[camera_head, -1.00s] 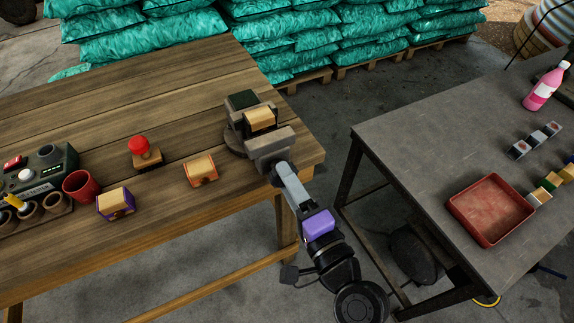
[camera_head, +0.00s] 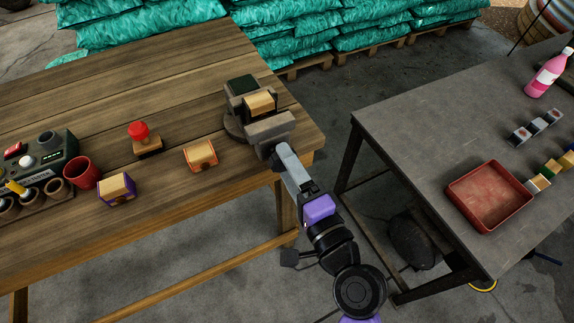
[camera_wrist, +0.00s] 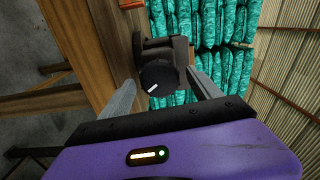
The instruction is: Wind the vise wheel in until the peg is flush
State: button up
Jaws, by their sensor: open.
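The vise (camera_head: 255,112) stands on the near right corner of the wooden table, with a wooden block (camera_head: 260,103) between its jaws. In the wrist view the vise (camera_wrist: 174,48) has a dark round wheel (camera_wrist: 159,78) with a white mark at its lower left. My gripper (camera_head: 283,152) reaches up to the vise's front in the head view. In the wrist view my gripper (camera_wrist: 165,88) is open, one finger on each side of the wheel, with gaps visible. I cannot tell how far the peg stands out.
On the wooden table (camera_head: 180,90) are an orange-sided block (camera_head: 200,156), a purple-sided block (camera_head: 117,190), a red button (camera_head: 138,131), a red cup (camera_head: 83,172) and a control box (camera_head: 45,155). A grey table (camera_head: 400,130) with a red tray (camera_head: 489,196) stands right.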

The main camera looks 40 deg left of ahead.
jog(key=n+b, duration=2.8)
jog(key=n, duration=0.1)
jog(key=shift+a, duration=0.25)
jog(key=shift+c, duration=0.2)
